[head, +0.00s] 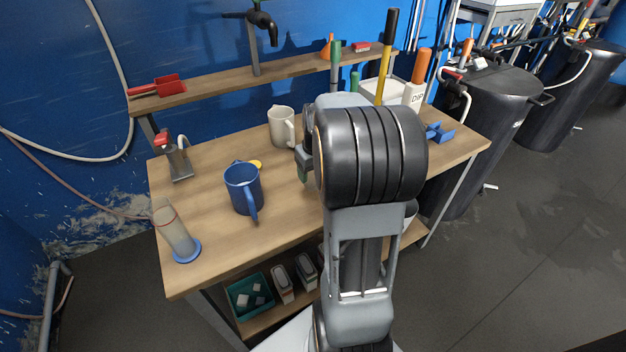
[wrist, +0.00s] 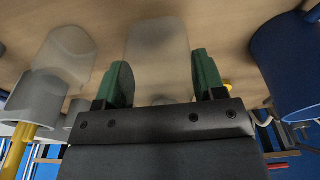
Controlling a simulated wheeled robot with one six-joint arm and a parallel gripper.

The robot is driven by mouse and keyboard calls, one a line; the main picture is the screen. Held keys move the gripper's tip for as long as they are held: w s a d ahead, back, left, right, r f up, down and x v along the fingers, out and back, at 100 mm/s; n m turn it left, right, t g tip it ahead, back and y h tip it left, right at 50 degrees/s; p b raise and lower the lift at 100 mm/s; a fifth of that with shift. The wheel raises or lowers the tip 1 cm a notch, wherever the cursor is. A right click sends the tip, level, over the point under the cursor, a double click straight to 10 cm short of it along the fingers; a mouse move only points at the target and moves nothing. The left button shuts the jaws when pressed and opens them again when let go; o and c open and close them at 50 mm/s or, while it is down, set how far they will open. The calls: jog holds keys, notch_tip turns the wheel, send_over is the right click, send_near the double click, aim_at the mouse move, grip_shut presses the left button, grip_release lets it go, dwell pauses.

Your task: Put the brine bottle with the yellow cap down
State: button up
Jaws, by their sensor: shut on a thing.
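My gripper (wrist: 158,78) has green fingers and is shut on a pale, translucent bottle (wrist: 158,50), which I take to be the brine bottle, in the wrist view. Its cap is not visible there, and I cannot tell whether its base touches the wooden table (head: 215,245). In the head view my arm hides the bottle, and only a bit of my gripper (head: 303,172) shows left of the wrist. A small yellow thing (head: 256,164) shows behind the blue mug in the head view; I cannot tell whether it is a cap.
A blue mug (head: 243,187) stands left of my gripper, and a beige jug (head: 281,126) behind it. A measuring cylinder (head: 176,232) stands at the front left. Another translucent container (wrist: 66,52) is left of the held bottle in the wrist view. The table's front middle looks clear.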

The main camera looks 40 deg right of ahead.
aim_at(313, 180)
jog(key=shift+w+d+f, duration=0.25)
jog(key=shift+w+f, duration=0.3)
jog(key=shift+f, duration=1.7)
jog(key=shift+f, duration=0.1)
jog(key=shift+f+b, duration=0.15)
jog(key=shift+b, duration=0.2)
jog(key=o, duration=1.1)
jog(key=shift+c, duration=0.2)
